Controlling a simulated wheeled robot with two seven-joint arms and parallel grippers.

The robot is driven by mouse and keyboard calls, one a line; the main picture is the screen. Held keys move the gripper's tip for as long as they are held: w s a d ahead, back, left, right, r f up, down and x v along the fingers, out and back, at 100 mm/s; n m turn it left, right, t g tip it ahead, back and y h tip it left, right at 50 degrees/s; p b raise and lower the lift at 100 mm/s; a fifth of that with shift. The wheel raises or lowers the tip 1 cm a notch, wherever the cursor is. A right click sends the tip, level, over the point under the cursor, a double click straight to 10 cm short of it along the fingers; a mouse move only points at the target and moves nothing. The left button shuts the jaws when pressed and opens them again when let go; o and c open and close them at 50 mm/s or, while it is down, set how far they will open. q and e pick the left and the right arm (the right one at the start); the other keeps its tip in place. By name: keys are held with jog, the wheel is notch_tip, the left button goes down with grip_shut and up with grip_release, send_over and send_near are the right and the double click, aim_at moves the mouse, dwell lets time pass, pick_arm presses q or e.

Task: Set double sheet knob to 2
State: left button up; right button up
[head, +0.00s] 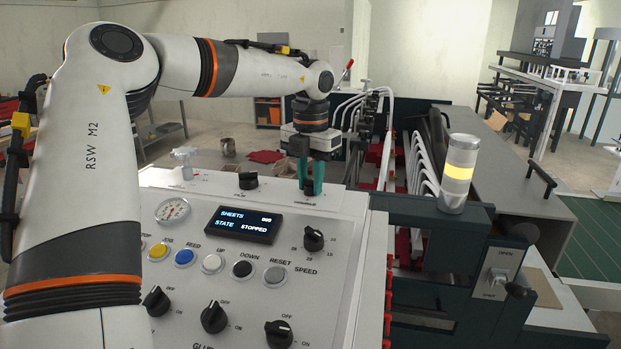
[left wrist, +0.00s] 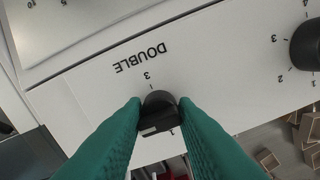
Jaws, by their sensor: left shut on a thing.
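The double sheet knob (left wrist: 158,112) is a black knob on the white panel, under the word DOUBLE in the left wrist view. A 3 shows above it and part of another mark beside its lower edge; I cannot tell which number it points to. My left gripper (head: 313,178), with green fingers, comes down from above onto the top right of the panel in the head view. Its fingers (left wrist: 158,125) are shut on the knob, one on each side, and hide part of its scale. My right gripper is not in view.
Another black knob (left wrist: 308,45) with numbers sits on the same panel. A display (head: 242,225) reads SHEETS 000, STATE STOPPED. Coloured buttons, a speed knob (head: 313,239) and a gauge (head: 172,211) lie below. A signal light (head: 459,170), lit yellow, stands to the right.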

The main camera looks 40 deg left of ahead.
aim_at(311, 180)
pick_arm(q)
jog(key=shift+w+r, duration=0.1)
jog(key=shift+r, duration=0.1)
jog(key=o, duration=0.7)
jog(key=shift+o, duration=1.4)
jog(key=shift+f, duration=0.1)
jog(key=shift+r, duration=0.45)
notch_tip(311, 180, up, 11)
jog(key=b, duration=0.1)
jog(key=shift+b, duration=0.35)
